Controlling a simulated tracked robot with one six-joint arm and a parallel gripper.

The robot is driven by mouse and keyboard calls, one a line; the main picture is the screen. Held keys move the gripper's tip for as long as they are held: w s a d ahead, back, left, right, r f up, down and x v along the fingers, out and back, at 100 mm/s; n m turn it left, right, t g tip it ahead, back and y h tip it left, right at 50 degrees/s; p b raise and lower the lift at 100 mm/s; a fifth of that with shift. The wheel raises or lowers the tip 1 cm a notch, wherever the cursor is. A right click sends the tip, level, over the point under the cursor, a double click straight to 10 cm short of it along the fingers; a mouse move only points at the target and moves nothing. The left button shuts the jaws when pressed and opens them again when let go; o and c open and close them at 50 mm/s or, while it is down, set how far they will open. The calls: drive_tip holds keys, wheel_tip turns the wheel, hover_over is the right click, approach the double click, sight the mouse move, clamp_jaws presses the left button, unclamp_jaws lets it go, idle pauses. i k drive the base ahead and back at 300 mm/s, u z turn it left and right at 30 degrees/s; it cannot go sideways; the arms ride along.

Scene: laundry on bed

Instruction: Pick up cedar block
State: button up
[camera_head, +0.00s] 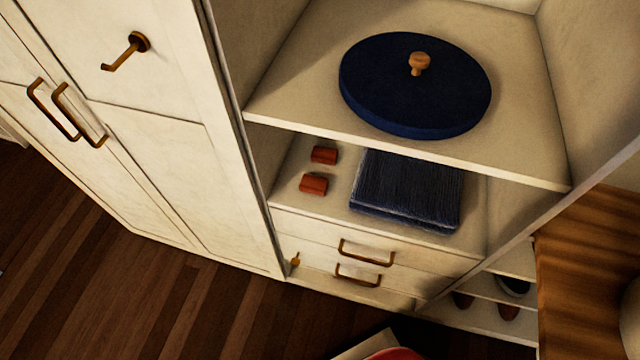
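Two small reddish-brown blocks, which look like cedar blocks, lie on the lower open shelf of the cream wardrobe. The rear cedar block (323,155) is close to the edge of the shelf above. The front cedar block (313,184) lies a little nearer the shelf's front edge. They are apart from each other, and nothing visible touches them from above. My gripper is not in view.
Folded dark blue cloth (407,190) lies right of the blocks. A round navy lidded thing (415,88) with a wooden knob sits on the upper shelf (520,160), which overhangs. Drawers with brass handles (367,253) are below. Wooden floor (150,290) is open at left.

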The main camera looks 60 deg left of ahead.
sight(310, 184)
drive_tip(key=z, duration=0.05)
drive_tip(key=k, duration=1.8)
drive_tip(key=u, duration=1.95)
drive_tip(key=i, duration=0.75)
drive_tip(key=u, duration=0.1)
